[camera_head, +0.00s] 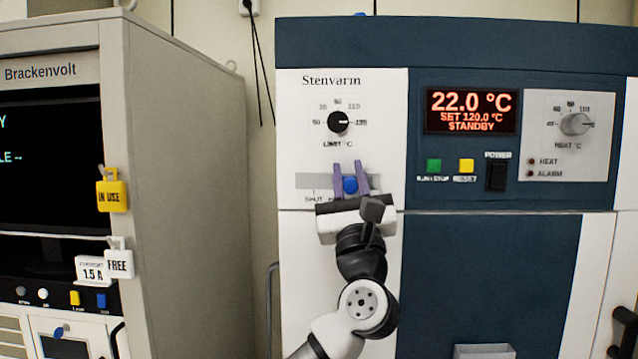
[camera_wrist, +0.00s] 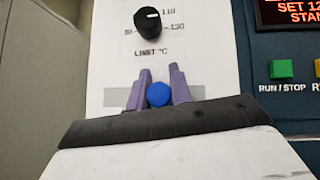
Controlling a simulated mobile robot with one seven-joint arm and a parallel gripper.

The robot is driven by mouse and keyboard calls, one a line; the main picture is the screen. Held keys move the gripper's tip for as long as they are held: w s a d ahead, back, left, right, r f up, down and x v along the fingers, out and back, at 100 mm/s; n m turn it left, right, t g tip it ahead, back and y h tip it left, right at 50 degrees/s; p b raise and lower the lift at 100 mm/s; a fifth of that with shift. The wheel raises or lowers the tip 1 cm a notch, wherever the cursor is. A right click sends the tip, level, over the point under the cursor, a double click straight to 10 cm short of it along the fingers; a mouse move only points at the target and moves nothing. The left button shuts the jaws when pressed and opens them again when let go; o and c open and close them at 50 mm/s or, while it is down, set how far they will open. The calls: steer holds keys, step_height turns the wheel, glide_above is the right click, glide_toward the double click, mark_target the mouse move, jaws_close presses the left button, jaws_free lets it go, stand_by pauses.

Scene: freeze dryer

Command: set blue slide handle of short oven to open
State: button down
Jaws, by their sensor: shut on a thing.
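The short oven (camera_head: 340,86) is the white and dark blue unit labelled Stenvarin. Its blue slide handle (camera_head: 350,185) is a round blue knob on a grey horizontal track (camera_head: 312,181) below the limit dial. A "SHUT" label shows under the track's left part; the rest of the lettering is hidden behind my gripper. My gripper (camera_head: 350,178) has purple fingers, one on each side of the knob, and is shut on it. In the wrist view the blue knob (camera_wrist: 159,94) sits between the two fingers, with grey track showing on both sides.
The black limit dial (camera_head: 338,122) is just above the track. To the right are a green button (camera_head: 433,165), a yellow button (camera_head: 466,165), a black power switch (camera_head: 496,176) and a heat dial (camera_head: 575,124). A Brackenvolt cabinet (camera_head: 180,200) stands at left.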

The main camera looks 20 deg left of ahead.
steer(key=shift+w+d, duration=0.15)
steer(key=shift+d, duration=0.4)
steer(key=shift+w+d, duration=0.15)
steer(key=shift+d, duration=0.4)
steer(key=c, duration=1.3)
jaws_free()
steer(key=shift+w+d, duration=0.1)
steer(key=shift+d, duration=0.1)
steer(key=shift+o, duration=0.2)
steer(key=shift+a, duration=0.1)
steer(key=b+v, duration=0.6)
steer(key=v, duration=0.8)
steer(key=shift+a, duration=0.1)
